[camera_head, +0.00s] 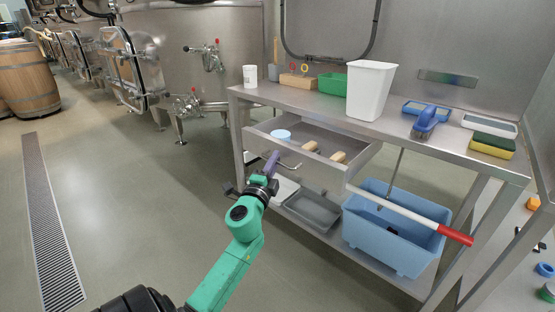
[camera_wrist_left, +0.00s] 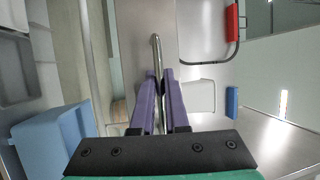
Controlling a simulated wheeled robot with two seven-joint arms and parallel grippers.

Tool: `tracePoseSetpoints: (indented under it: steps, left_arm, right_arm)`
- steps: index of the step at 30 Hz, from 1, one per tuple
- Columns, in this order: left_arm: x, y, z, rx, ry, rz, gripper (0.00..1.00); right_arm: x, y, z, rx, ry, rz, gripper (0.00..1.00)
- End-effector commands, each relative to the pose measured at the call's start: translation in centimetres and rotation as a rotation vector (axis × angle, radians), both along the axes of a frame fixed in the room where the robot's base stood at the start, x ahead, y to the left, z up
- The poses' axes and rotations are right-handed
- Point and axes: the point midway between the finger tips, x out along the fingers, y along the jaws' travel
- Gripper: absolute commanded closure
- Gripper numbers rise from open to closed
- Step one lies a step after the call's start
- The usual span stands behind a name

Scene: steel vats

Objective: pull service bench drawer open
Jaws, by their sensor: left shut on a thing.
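The service bench (camera_head: 430,140) is a steel table with a drawer (camera_head: 322,171) under its top. The drawer stands pulled out toward me, and its inside shows from above. A light blue round thing (camera_head: 281,134) and wooden-looking pieces (camera_head: 338,157) lie in it. My left gripper (camera_head: 272,161) is at the drawer's front, its purple fingers shut on the bar handle (camera_head: 292,166). In the left wrist view the handle (camera_wrist_left: 156,48) runs between the fingertips (camera_wrist_left: 161,84). The fingers hide part of the handle. My right gripper is in no view.
A blue bucket (camera_head: 390,243), a red-ended white handle (camera_head: 412,215) and a grey tray (camera_head: 314,210) are on or at the lower shelf. A white container (camera_head: 370,92) and cleaning things stand on top.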

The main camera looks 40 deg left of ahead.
Motion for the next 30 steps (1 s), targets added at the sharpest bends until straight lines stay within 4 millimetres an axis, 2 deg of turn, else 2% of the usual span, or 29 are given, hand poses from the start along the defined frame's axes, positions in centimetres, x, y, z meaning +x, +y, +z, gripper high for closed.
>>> tracePoseSetpoints:
  steps: [11,12,13,23,26,30]
  left_arm:
    - [-0.1,0.0,0.0,0.0,0.0,-0.001,1.0]
    - [-0.1,0.0,0.0,0.0,0.0,-0.001,0.84]
    - [-0.1,0.0,0.0,0.0,0.0,-0.001,0.75]
    - [-0.2,-0.1,0.0,0.0,0.0,-0.001,0.75]
    - [-0.9,-0.4,-0.3,-0.002,0.001,-0.001,0.75]
    - [-3.1,-1.3,-0.7,-0.003,0.001,0.001,0.75]
  right_arm:
    - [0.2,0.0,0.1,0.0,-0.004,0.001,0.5]
    - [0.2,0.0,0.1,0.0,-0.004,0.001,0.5]
    - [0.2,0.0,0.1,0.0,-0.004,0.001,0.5]
    - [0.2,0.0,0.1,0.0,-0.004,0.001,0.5]
    - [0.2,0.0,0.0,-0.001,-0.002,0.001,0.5]
    - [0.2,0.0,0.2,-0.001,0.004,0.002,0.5]
